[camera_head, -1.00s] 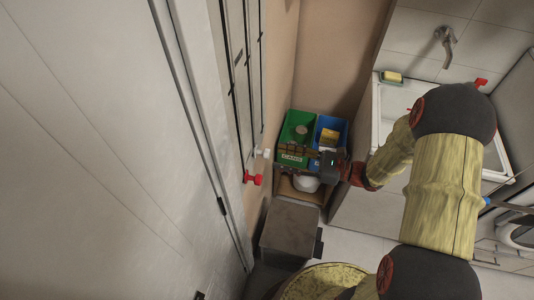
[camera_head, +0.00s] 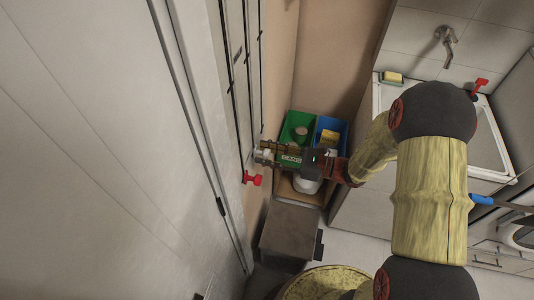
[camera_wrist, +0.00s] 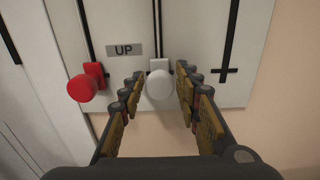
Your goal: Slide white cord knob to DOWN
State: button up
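The white cord knob (camera_wrist: 159,84) sits on a vertical slot in a white wall panel, at the slot's lower end in the wrist view. My gripper (camera_wrist: 158,90) is open, with one finger on each side of the knob and small gaps between. In the head view my gripper (camera_head: 262,152) reaches left to the panel and mostly hides the white knob. A red knob (camera_wrist: 83,88) sits on the slot to the left; it also shows in the head view (camera_head: 252,178). An "UP" label (camera_wrist: 124,50) is between the two slots. No DOWN label shows.
Green bin (camera_head: 296,122) and blue bin (camera_head: 328,124) stand on a small shelf beyond my gripper. A grey box (camera_head: 289,232) stands below. A sink (camera_head: 378,112) is at the right. A third slot (camera_wrist: 229,50) on the panel is right of the white knob.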

grip_shut()
dwell(0.6)
